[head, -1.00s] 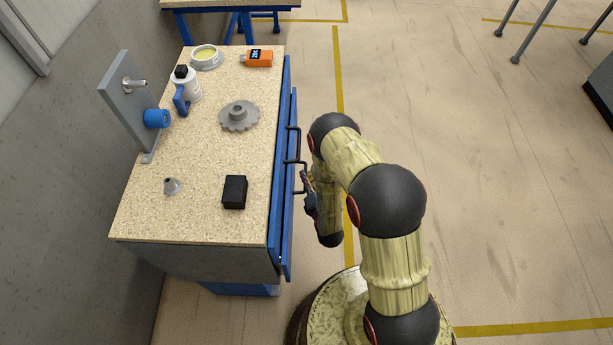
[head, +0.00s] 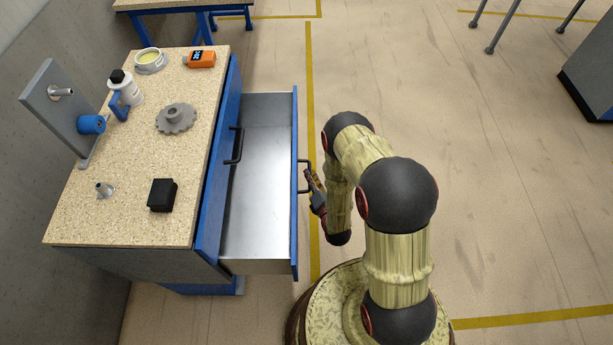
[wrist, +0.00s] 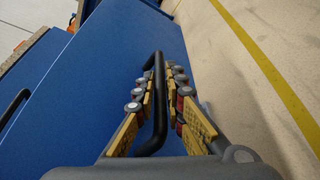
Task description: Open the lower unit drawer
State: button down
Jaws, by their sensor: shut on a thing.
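The lower unit drawer (head: 258,180) stands well out from the blue workbench unit, and its bare metal inside shows empty in the head view. Its blue front (head: 295,225) carries a black bar handle (head: 304,176). My gripper (head: 312,182) is at that handle. In the wrist view the drawer handle (wrist: 158,100) runs between the two padded fingers of my gripper (wrist: 164,88), which are shut on it. The upper drawer front (head: 215,190) with its own black handle (head: 236,145) is closed, above and behind the open drawer.
On the speckled bench top (head: 140,205) stand a black box (head: 162,195), a grey gear (head: 176,118), a white bottle (head: 126,90), an orange device (head: 200,58) and a grey bracket (head: 58,105). Clear floor (head: 480,200) lies to the right.

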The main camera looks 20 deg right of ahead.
jog(key=c, duration=1.8)
grip_release()
jog(key=shift+c, duration=0.2)
jog(key=v, duration=0.7)
jog(key=shift+s, duration=0.25)
jog(key=shift+s, duration=0.1)
